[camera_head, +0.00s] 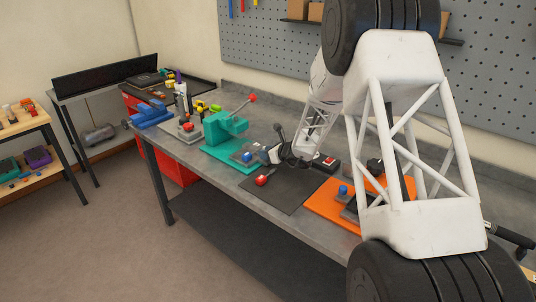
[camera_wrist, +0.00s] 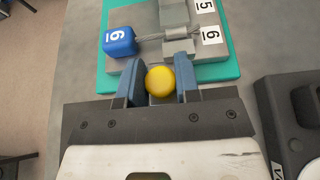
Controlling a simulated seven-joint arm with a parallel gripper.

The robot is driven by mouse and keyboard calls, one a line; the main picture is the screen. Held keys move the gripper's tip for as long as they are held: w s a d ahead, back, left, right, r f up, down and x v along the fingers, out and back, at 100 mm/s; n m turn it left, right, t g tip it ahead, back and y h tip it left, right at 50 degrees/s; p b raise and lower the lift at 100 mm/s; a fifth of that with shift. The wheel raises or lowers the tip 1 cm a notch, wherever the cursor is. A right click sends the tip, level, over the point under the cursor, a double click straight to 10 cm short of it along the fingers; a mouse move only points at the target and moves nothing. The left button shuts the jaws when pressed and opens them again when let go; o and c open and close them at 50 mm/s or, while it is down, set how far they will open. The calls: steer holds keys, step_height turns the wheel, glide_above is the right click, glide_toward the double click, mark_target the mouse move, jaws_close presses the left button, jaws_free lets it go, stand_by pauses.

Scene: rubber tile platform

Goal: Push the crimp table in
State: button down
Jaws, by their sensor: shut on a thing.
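A teal fixture (camera_head: 226,129) stands on a teal base plate, with a red-tipped lever on top. I cannot tell for sure which part is the crimp table. My gripper (camera_head: 271,154) is low beside the front of the teal fixture. In the wrist view its fingers (camera_wrist: 160,76) are shut on a round yellow piece (camera_wrist: 160,82), just in front of the grey slide.
A dark mat (camera_head: 290,195) with a red knob (camera_head: 262,180) lies right of the teal fixture. An orange plate (camera_head: 325,208) with a blue-knobbed device is further right. A blue vise (camera_head: 150,114) stands at the far left end. A black box (camera_wrist: 290,115) is close to my gripper's right.

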mark_target(248, 143)
steer(key=w+a, duration=0.7)
steer(key=shift+w+a, duration=0.25)
steer(key=shift+w, duration=0.05)
steer(key=shift+r, duration=0.1)
steer(key=c, duration=0.8)
jaws_free()
steer(key=shift+c, duration=0.2)
steer(key=shift+s, duration=0.1)
steer(key=shift+v, duration=3.85)
